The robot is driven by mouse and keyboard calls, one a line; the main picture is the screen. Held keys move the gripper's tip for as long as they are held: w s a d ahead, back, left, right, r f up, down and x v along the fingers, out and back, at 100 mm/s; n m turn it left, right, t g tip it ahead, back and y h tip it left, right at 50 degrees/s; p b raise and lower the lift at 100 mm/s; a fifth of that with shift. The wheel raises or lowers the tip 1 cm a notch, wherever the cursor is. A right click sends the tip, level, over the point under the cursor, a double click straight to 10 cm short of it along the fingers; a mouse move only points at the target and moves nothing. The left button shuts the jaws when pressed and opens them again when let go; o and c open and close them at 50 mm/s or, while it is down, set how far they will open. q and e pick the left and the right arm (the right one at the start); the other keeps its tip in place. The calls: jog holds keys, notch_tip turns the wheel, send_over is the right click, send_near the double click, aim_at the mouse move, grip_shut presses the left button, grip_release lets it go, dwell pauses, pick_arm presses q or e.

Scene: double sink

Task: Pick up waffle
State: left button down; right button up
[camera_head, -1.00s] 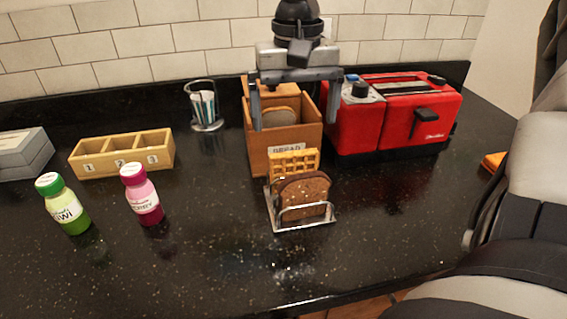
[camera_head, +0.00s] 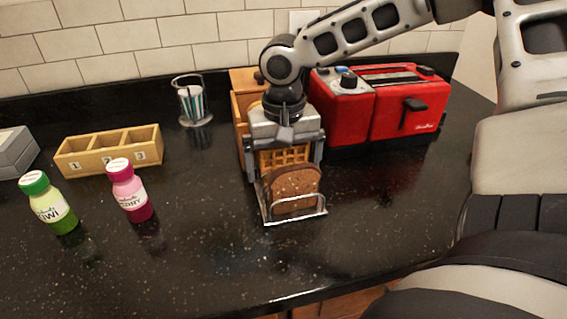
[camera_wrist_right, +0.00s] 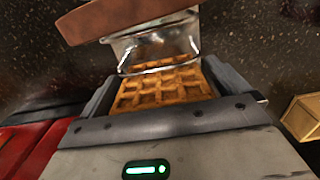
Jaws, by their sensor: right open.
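The golden waffle (camera_head: 284,158) stands in a metal toast rack (camera_head: 296,216), behind a slice of brown bread (camera_head: 293,188). My right gripper (camera_head: 284,170) is open and comes down from above, with one finger on each side of the waffle. The right wrist view shows the waffle (camera_wrist_right: 164,88) between the two fingers (camera_wrist_right: 160,92), with the bread slice (camera_wrist_right: 130,18) and rack wire beyond it. Whether the fingers touch the waffle I cannot tell. My left gripper is not in view.
A wooden bread box (camera_head: 242,112) stands close behind my right gripper. A red toaster (camera_head: 408,104) is to the right. A numbered wooden tray (camera_head: 110,152), pink bottle (camera_head: 130,190), green bottle (camera_head: 48,203) and glass (camera_head: 192,102) are left. The front counter is clear.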

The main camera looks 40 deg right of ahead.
jog(key=c, duration=0.7)
jog(key=shift+r, duration=0.2)
